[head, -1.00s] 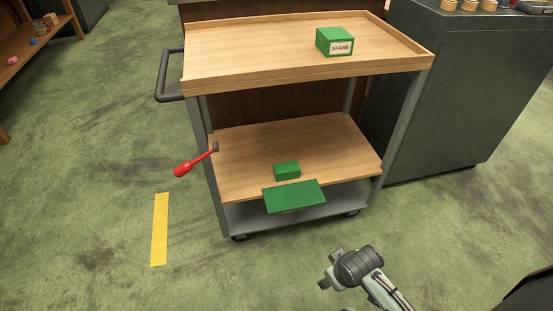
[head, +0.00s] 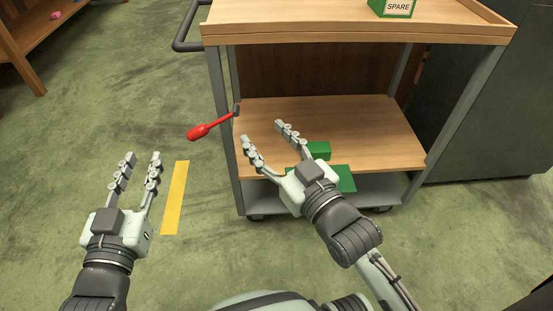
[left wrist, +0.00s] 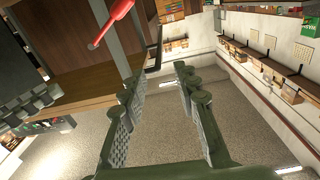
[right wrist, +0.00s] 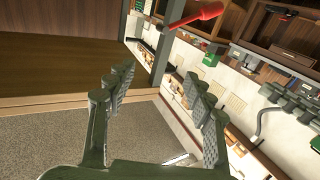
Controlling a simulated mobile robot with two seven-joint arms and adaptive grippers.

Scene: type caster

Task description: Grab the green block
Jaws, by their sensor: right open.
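A small green block (head: 319,150) sits on the cart's lower shelf, partly hidden behind my right gripper in the head view. A flat green piece (head: 346,181) lies at the shelf's front edge below it, also partly covered. A green box labelled SPARE (head: 393,8) stands on the cart's top shelf. My right gripper (head: 262,131) is open and empty, over the front of the lower shelf, left of the block. My left gripper (head: 142,158) is open and empty over the floor left of the cart. Neither wrist view clearly shows the green block.
The cart's lower shelf (head: 385,125) has bare wood left and right of the block. A red-handled tool (head: 203,130) sticks out at the cart's left post. A dark cabinet (head: 490,130) stands to the right. A yellow strip (head: 175,198) marks the open floor.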

